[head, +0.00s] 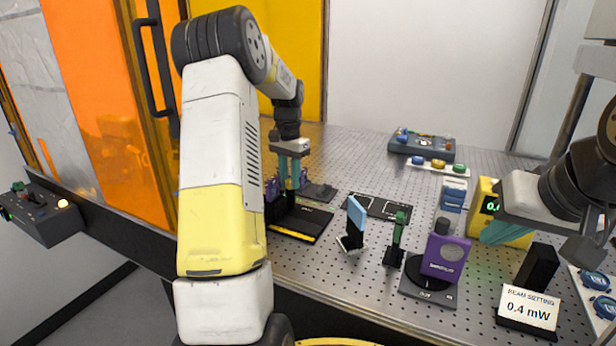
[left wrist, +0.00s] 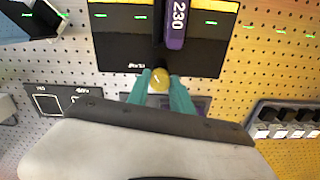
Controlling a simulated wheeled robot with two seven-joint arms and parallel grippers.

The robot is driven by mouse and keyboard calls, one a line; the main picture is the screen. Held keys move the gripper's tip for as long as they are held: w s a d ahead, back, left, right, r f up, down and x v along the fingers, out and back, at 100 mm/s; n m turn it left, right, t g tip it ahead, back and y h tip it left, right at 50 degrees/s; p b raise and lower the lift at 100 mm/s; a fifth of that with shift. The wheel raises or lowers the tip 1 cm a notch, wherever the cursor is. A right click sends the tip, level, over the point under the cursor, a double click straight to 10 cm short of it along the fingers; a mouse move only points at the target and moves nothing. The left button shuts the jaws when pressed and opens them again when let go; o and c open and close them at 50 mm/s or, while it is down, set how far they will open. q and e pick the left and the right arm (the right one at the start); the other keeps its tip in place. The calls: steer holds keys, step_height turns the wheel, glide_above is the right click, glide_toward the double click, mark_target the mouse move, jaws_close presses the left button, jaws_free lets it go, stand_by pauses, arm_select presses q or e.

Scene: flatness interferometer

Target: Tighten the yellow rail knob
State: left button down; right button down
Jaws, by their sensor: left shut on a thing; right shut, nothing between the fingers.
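The yellow rail knob (left wrist: 160,76) is a small round cap with a pale mark on it, at the edge of a black rail base (left wrist: 120,55) in the left wrist view. My left gripper (head: 289,180) points down over the far left of the table. In the left wrist view its teal fingers (left wrist: 160,88) are shut on the knob, one on each side. In the head view the knob is hidden. The black rail base (head: 312,222) shows there just in front of my left gripper. My right gripper (head: 490,238) is shut and empty at the right, in front of a yellow meter.
A purple part marked 230 (left wrist: 176,22) stands on the rail base. A blue plate on a mount (head: 356,215), a green post (head: 399,228) and a purple device (head: 446,258) stand nearby. A sign reading 0.4 mW (head: 528,306) is at front right. An orange panel (head: 90,100) borders the left.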

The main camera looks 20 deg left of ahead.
mark_target(290, 180)
arm_select(q)
steer(key=m, duration=0.6)
steer(key=shift+r, duration=0.1)
steer(key=shift+m, duration=0.3)
steer(key=shift+w, duration=0.1)
steer(key=c, duration=1.1)
jaws_free()
step_height(290, 180, up, 8)
steer(key=shift+f, duration=0.1)
steer(key=shift+d, duration=0.1)
